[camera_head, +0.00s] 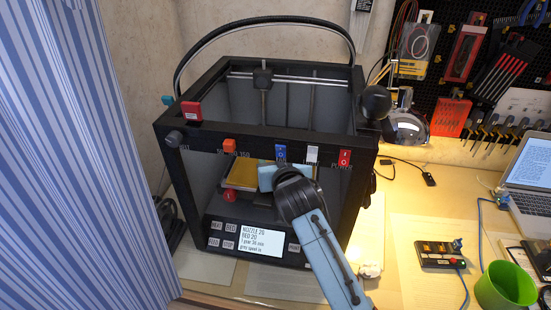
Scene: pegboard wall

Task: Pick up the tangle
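A black open-framed 3D printer (189,137) stands on the desk. A yellow-orange flat piece (242,173) lies inside it, above the display. My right arm comes in from the bottom and reaches into the printer's front opening. A light blue part at its end, probably my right gripper (268,178), is beside the yellow piece. Its fingers are not clear, and I cannot tell whether it touches anything. I cannot make out a tangle; it may be hidden behind my arm. My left gripper is not in view.
The printer's frame and top rails surround the arm's end. A green cup (506,287), a small control box (441,254) with cables and a laptop (525,175) are on the right. A striped curtain (75,150) hangs at left. A tool pegboard (480,70) is behind.

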